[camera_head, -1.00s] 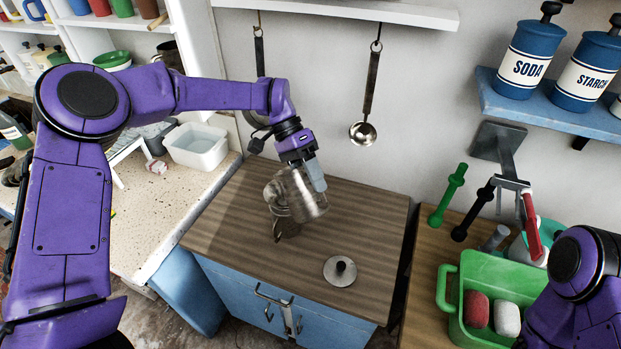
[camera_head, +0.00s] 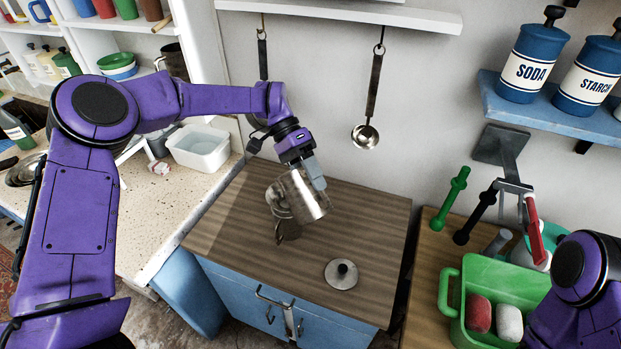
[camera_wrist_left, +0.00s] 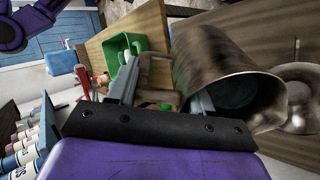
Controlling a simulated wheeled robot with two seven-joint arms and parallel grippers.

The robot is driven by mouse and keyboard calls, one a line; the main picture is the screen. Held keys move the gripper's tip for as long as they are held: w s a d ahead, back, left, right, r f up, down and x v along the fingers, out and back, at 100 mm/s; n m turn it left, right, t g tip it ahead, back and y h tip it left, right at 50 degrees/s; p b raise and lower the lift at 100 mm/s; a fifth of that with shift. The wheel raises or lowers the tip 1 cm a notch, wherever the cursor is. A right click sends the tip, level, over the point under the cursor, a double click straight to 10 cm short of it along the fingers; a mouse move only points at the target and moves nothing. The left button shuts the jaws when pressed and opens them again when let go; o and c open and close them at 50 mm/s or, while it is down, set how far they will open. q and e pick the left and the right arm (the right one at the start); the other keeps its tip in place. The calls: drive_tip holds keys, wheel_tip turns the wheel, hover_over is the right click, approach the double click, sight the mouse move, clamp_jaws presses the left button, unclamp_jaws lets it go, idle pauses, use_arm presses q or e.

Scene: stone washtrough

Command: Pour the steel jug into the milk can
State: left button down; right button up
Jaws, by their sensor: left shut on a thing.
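The steel jug (camera_head: 308,196) hangs tilted in my left gripper (camera_head: 312,172), above the wooden cabinet top. In the left wrist view my gripper (camera_wrist_left: 160,88) is shut on the jug's handle, and the jug (camera_wrist_left: 215,65) lies steeply tipped with its dark mouth to the right. The milk can (camera_head: 290,230) stands on the cabinet top, mostly hidden behind and below the jug. A round metal shape by the jug's mouth in the wrist view seems to be the can (camera_wrist_left: 300,95). I cannot see any liquid. My right arm shows at the lower right, its gripper out of view.
A lid with a dark knob (camera_head: 341,273) lies on the cabinet top (camera_head: 375,215), whose right part is otherwise clear. A ladle (camera_head: 366,133) hangs on the wall behind. A green tub (camera_head: 453,300) stands right; a white basin (camera_head: 197,148) stands left.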

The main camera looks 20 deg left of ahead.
sight(302, 170)
use_arm(q)
drive_tip(key=shift+w+a, duration=0.15)
drive_tip(key=shift+w+a+r+g+h, duration=0.15)
drive_tip(key=shift+a+g+h, duration=0.15)
drive_tip(key=shift+g+h, duration=0.15)
idle(1.1)
drive_tip(key=shift+w+a+g+h, duration=0.3)
drive_tip(key=shift+a+h, duration=0.1)
drive_tip(key=shift+h, duration=0.15)
drive_tip(key=shift+a, duration=0.1)
idle(1.0)
drive_tip(key=shift+w+a+f+g+h, duration=0.2)
drive_tip(key=shift+a+g+h, duration=0.1)
drive_tip(key=shift+h, duration=0.2)
drive_tip(key=shift+f, duration=0.1)
idle(1.0)
